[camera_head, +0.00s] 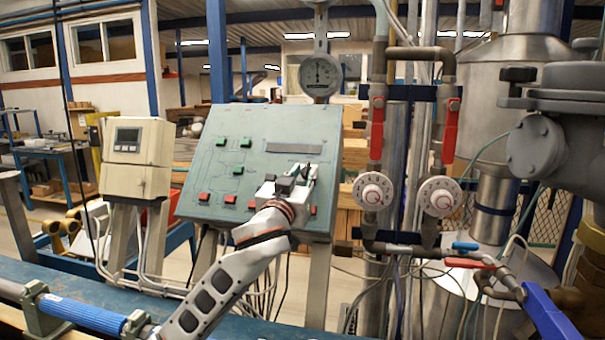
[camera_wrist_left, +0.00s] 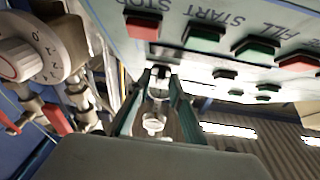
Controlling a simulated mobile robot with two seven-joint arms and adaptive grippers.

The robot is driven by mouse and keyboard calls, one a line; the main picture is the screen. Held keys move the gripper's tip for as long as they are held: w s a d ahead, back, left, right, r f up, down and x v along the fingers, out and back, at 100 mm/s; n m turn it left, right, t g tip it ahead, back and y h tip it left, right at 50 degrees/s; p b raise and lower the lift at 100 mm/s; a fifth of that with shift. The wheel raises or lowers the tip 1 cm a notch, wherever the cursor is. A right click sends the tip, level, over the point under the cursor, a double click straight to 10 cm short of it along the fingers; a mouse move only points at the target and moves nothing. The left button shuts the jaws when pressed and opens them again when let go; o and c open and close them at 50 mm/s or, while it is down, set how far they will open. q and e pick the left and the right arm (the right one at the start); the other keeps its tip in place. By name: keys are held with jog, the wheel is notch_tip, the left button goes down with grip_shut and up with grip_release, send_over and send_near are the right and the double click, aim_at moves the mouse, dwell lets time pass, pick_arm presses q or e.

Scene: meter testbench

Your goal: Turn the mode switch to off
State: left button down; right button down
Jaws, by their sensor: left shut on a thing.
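The sloped green control panel (camera_head: 265,130) stands ahead of me, with red and green buttons and a grey label strip. My left gripper (camera_head: 297,180) reaches up to its right part and covers the area there. In the left wrist view the left gripper's fingers (camera_wrist_left: 160,76) close on a small dark knob (camera_wrist_left: 161,71) at the panel face, which I take to be the mode switch. Its pointer and any position marks are hidden, so its setting cannot be told. My right gripper is in neither view.
Near the gripper in the wrist view are a red STOP button (camera_wrist_left: 143,27) and a green START button (camera_wrist_left: 204,34). Right of the panel are white dials (camera_head: 373,191), red-handled valves (camera_head: 450,130) and pipes. A meter box (camera_head: 138,141) stands left.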

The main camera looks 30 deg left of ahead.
pick_arm(q)
jog(key=shift+r+n+y, duration=0.15)
jog(key=shift+n+y, duration=0.35)
jog(key=shift+n, duration=0.1)
jog(key=c, duration=2.2)
grip_release()
jog(key=shift+w, duration=0.1)
jog(key=shift+s+d, duration=0.1)
jog(key=shift+s, duration=0.15)
jog(key=v, duration=1.1)
jog(key=shift+s, duration=0.3)
